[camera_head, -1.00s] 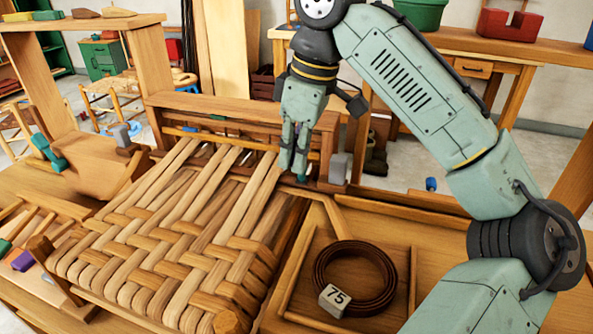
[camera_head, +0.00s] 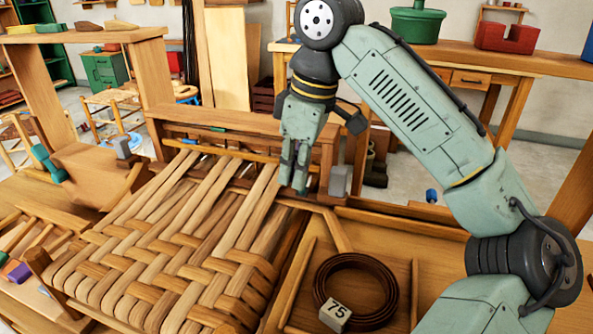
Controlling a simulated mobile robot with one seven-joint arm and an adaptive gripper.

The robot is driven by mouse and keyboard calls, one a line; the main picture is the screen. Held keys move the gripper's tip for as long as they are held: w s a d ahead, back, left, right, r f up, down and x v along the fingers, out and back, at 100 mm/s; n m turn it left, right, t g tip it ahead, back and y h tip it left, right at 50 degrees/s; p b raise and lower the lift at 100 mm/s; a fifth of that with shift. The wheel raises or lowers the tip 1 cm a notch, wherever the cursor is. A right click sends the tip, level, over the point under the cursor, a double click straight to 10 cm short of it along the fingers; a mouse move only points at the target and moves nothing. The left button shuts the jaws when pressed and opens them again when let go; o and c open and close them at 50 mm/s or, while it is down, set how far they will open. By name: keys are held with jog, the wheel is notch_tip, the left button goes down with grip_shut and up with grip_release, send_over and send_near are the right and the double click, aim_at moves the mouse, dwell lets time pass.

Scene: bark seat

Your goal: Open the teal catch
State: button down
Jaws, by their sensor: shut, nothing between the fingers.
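My gripper (camera_head: 293,180) points down at the far right corner of the woven bark seat (camera_head: 190,240), beside a grey block (camera_head: 340,181) on the wooden frame. Its fingers are together with nothing seen between them. A teal piece (camera_head: 48,163) sits on the wooden frame at the left, far from my gripper. I cannot tell whether this is the catch. Any teal part right at my fingertips is hidden or too close in colour to make out.
A dark coil (camera_head: 357,290) with a block marked 75 (camera_head: 335,315) lies in the wooden tray at the front right. The rail (camera_head: 235,122) runs behind the seat. My arm covers much of the right side. A green pot (camera_head: 415,22) stands on the back bench.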

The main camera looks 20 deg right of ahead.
jog(key=shift+f, duration=0.15)
dwell(0.4)
jog(key=shift+f+b, duration=0.4)
jog(key=shift+f, duration=0.55)
jog(key=shift+w+d+r+p, duration=0.1)
jog(key=shift+w+d+p, duration=0.55)
jog(key=shift+w+p, duration=0.3)
jog(key=shift+w+d+p, duration=0.6)
jog(key=shift+w+p, duration=0.2)
jog(key=shift+w, duration=0.15)
